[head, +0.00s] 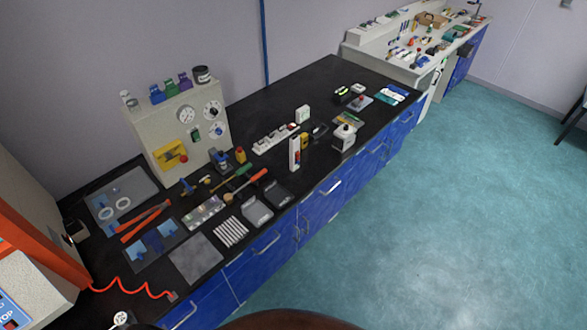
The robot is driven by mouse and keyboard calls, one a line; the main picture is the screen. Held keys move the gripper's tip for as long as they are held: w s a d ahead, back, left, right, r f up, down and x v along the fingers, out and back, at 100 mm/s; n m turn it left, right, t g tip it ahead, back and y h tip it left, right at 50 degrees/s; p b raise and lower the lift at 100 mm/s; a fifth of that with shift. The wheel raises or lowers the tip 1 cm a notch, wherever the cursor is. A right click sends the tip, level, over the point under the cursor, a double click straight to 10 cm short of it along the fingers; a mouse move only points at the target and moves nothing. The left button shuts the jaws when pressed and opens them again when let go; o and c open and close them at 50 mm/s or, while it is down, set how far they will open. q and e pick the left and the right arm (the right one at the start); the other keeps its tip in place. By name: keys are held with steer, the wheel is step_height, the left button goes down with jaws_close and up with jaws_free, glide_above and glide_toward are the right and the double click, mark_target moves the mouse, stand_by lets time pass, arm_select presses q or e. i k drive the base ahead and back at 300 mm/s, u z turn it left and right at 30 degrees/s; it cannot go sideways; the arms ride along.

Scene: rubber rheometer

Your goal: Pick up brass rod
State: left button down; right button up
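I cannot pick out the brass rod with certainty. A small yellowish, brass-coloured piece (205,180) lies on the black bench among hand tools, in front of the beige panel. A tool with a red handle and a tan head (245,187) lies to its right. Several pale silvery bars (231,232) lie side by side near the bench's front edge. Neither of my grippers is in the head view.
The black bench (290,95) has blue drawers below. A beige gauge panel (185,125) stands at its back. Red-handled pliers (146,221), a grey mat (195,258) and grey trays (257,211) crowd the near half. A red coiled cord (135,290) lies at left.

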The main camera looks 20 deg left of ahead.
mark_target(248, 166)
steer(key=z, duration=0.35)
steer(key=i, duration=1.85)
steer(key=u, duration=2.05)
